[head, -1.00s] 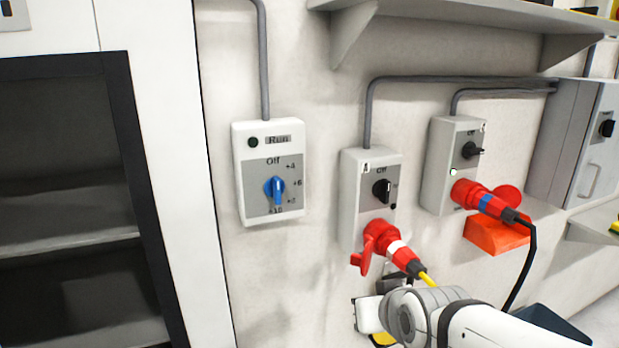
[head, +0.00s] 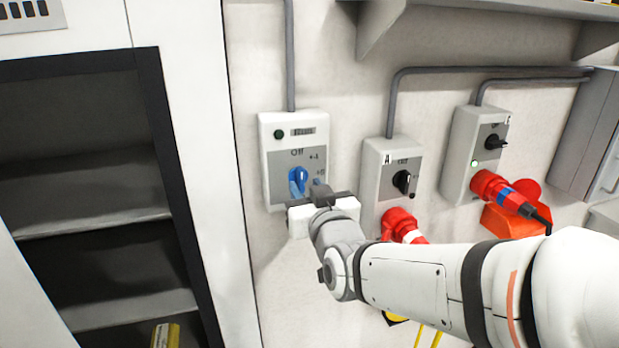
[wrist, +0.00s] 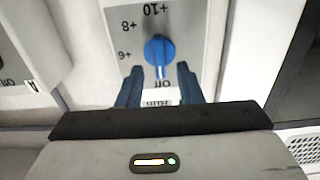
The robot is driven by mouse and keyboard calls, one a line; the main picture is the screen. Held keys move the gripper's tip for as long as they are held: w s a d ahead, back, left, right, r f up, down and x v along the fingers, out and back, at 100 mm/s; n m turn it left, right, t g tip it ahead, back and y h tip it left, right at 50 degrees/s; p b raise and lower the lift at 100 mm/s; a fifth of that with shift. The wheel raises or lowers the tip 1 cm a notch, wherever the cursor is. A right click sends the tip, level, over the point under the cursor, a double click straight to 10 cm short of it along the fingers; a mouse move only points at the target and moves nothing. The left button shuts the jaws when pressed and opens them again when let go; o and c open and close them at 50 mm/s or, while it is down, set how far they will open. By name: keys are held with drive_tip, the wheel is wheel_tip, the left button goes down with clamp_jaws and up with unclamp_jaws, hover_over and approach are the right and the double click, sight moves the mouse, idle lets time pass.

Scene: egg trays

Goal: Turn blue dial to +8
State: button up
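The blue dial (head: 301,174) is on a white and grey control box (head: 266,160) on the wall, marked Off, +4 and +6 in the head view. The wrist view shows the dial (wrist: 159,51) upside down, with +6, +8 and +10 beside it. Its narrow end with a pale mark points toward Off. My gripper (head: 309,189) is in front of the box. In the wrist view my gripper (wrist: 158,72) is open, one blue finger on each side of the dial's Off end, with gaps showing. Contact cannot be told.
To the right are a box marked A with a black switch (head: 404,183) and a red plug (head: 402,226), and a second box (head: 462,150) with another red plug (head: 497,189). An open cabinet (head: 160,140) stands left. A shelf (head: 480,10) is above.

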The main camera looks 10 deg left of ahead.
sight(300, 179)
drive_tip(key=shift+x, duration=1.25)
clamp_jaws()
